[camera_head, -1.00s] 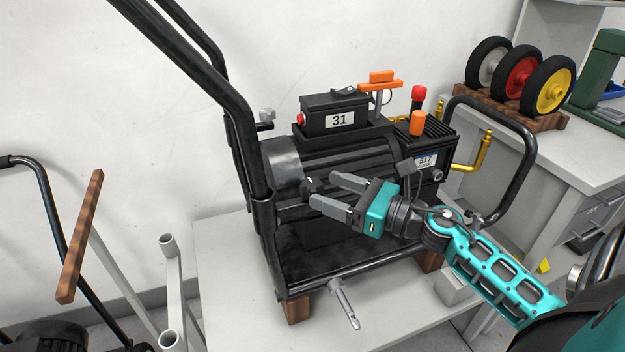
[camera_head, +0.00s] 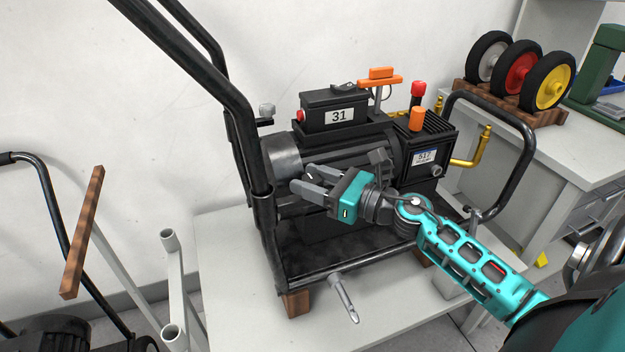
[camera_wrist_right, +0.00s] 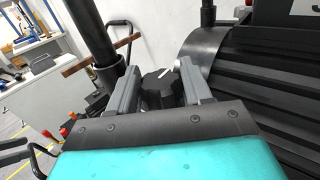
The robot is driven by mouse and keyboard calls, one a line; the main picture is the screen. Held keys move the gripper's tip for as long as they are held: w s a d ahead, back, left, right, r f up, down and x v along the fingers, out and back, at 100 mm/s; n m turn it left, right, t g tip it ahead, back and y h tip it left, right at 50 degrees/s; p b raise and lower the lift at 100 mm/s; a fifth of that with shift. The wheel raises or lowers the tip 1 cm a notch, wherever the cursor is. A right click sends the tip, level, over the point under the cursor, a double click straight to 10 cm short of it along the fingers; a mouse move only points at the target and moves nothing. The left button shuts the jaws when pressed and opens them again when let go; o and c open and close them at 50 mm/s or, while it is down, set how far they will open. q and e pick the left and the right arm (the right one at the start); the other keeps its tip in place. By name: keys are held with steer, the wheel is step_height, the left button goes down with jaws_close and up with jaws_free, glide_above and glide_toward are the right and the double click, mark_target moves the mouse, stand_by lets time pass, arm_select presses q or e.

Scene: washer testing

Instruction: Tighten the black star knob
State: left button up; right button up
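The black star knob (camera_wrist_right: 157,91), with a white mark on top, is between the two fingers of my right gripper (camera_wrist_right: 158,88) in the right wrist view. The fingers stand apart on either side of it, and I cannot tell whether they touch it. The pressure washer (camera_head: 330,150) stands on a light table, with a box labelled 31 on top. My left gripper is not in view.
The black handle tube (camera_head: 215,85) rises just left of my right gripper. A metal axle stub (camera_head: 344,297) sticks out at the front. Three wheels (camera_head: 520,75) stand on a wooden rack at the back right. The table (camera_head: 375,325) is clear in front.

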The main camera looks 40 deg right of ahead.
steer(key=c, duration=0.4)
steer(key=shift+r+m+t+h+p, duration=0.2)
steer(key=shift+m+t+h+p, duration=0.3)
steer(key=shift+m+h+p, duration=0.45)
steer(key=m+h+p, duration=0.1)
steer(key=m+h, duration=0.1)
steer(key=h, duration=0.1)
steer(key=shift+a+t+h+p, duration=0.1)
steer(key=shift+t+h+p, duration=0.2)
steer(key=shift+h+p, duration=0.1)
steer(key=m+h, duration=0.2)
steer(key=h, duration=0.1)
steer(key=m+h, duration=0.2)
steer(key=h, duration=0.1)
steer(key=shift+f, duration=0.15)
steer(key=m+g+h, duration=0.1)
steer(key=m+h, duration=0.1)
steer(key=h, duration=0.1)
steer(key=m+g+h, duration=0.2)
steer(key=h, duration=0.1)
steer(key=shift+h, duration=0.25)
steer(key=shift+m, duration=0.35)
steer(key=o, duration=0.8)
steer(key=shift+c, duration=0.2)
steer(key=shift+o, duration=0.9)
